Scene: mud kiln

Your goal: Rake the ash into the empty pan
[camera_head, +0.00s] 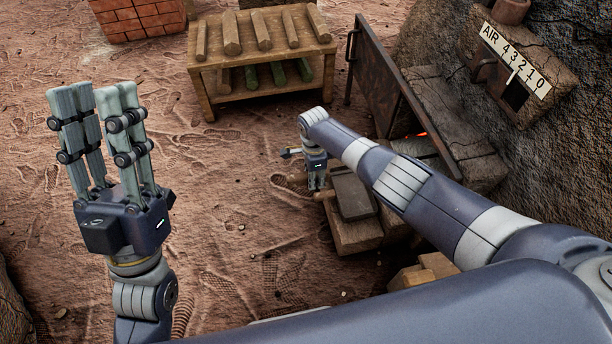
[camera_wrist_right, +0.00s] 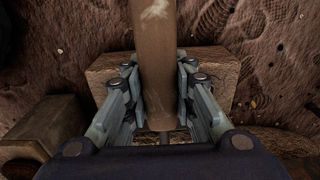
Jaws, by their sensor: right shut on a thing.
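My left gripper (camera_head: 98,100) is raised at the left of the head view, its fingers apart and empty. My right gripper (camera_head: 316,185) points down beside the kiln's stone front. I see no ash clearly.
A rusty metal door (camera_head: 385,85) stands open at the kiln, with an orange glow (camera_head: 422,133) behind it. A wooden rack (camera_head: 262,55) with logs stands at the back. The numbered AIR plate (camera_head: 515,62) is on the right. Open, footprinted ground (camera_head: 235,190) lies between my grippers.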

